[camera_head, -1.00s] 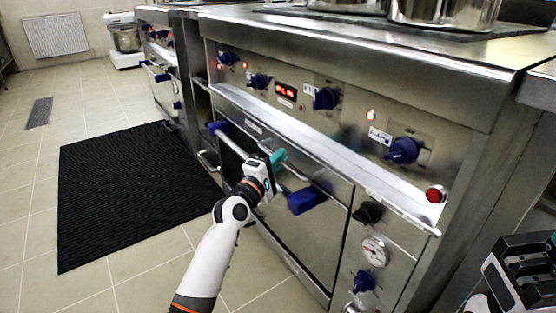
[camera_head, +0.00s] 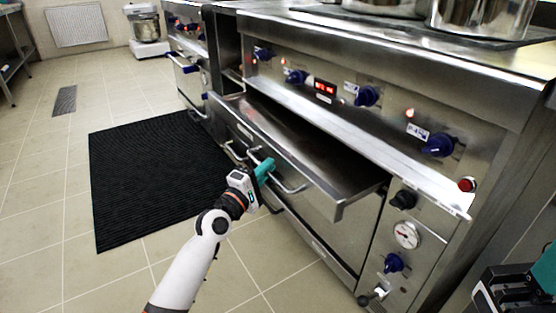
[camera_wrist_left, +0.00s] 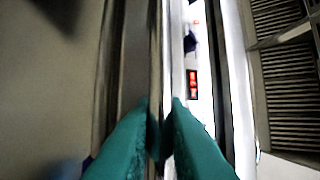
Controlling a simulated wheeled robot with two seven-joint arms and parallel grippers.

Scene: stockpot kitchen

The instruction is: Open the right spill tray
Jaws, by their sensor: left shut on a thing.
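The right spill tray (camera_head: 305,148) is a flat stainless tray sticking well out of the oven front, under the knob panel. Its slim silver handle (camera_head: 292,188) hangs along its front edge. My left gripper (camera_head: 266,168) has its teal fingers closed around this handle, near the left part of the bar. In the left wrist view the two teal fingers (camera_wrist_left: 160,108) stand on either side of a narrow metal bar, blurred. My right gripper (camera_head: 520,284) is partly in view at the lower right corner; its fingertips are not clear.
The knob panel with blue knobs (camera_head: 367,96) and a red display (camera_head: 325,87) lies above the tray. A gauge (camera_head: 406,235) and a valve are to its right. A black mat (camera_head: 155,180) covers the floor at left. Pots (camera_head: 480,18) stand on top.

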